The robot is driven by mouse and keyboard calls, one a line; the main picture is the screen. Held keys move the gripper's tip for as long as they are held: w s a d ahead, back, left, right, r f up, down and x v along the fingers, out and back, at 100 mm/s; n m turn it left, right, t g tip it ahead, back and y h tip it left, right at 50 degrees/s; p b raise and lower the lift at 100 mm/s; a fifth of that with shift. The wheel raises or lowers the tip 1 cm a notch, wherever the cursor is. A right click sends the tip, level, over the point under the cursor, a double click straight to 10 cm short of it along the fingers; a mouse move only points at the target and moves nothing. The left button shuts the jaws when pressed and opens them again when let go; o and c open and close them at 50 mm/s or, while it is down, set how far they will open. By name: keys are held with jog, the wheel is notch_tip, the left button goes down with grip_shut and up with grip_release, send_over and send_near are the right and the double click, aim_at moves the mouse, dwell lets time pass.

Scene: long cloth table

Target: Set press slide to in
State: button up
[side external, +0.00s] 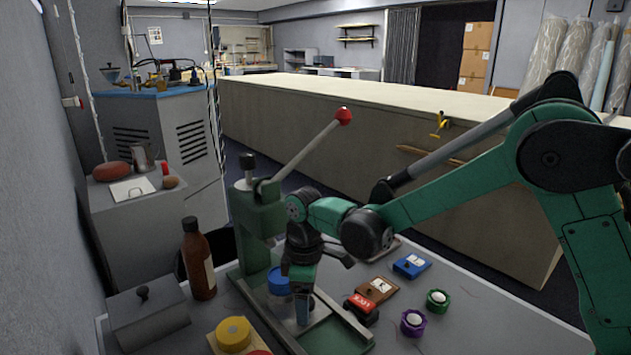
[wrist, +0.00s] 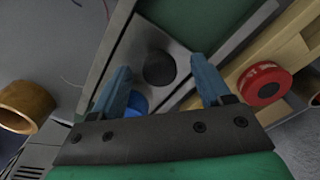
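The green press (side external: 258,222) stands at the table's left middle, its long lever raised and ending in a red knob (side external: 344,116). Its green base (side external: 345,338) extends toward the front. In the wrist view, a grey metal slide plate (wrist: 133,58) carries a round black knob (wrist: 159,68). My gripper (wrist: 161,72) is open, with one blue finger on each side of this knob and visible gaps between. In the side view, my gripper (side external: 303,308) points down over the press base and hides most of the slide. A blue round piece (side external: 279,281) sits behind it, partly hidden; blue also shows in the wrist view (wrist: 137,103).
A red button (side external: 362,304), purple (side external: 413,322) and green (side external: 438,300) knobs, and a blue switch (side external: 411,266) lie to the right.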

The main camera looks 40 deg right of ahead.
jog(key=shift+r, duration=2.8)
jog(key=shift+s+d+f+t+y, duration=0.25)
jog(key=shift+s+d+t+y, duration=0.5)
jog(key=shift+y, duration=0.25)
jog(key=shift+s+d+t+y, duration=0.2)
jog(key=shift+t+y, duration=0.4)
jog(key=shift+t, duration=0.25)
jog(key=shift+x, duration=2.75)
grip_shut()
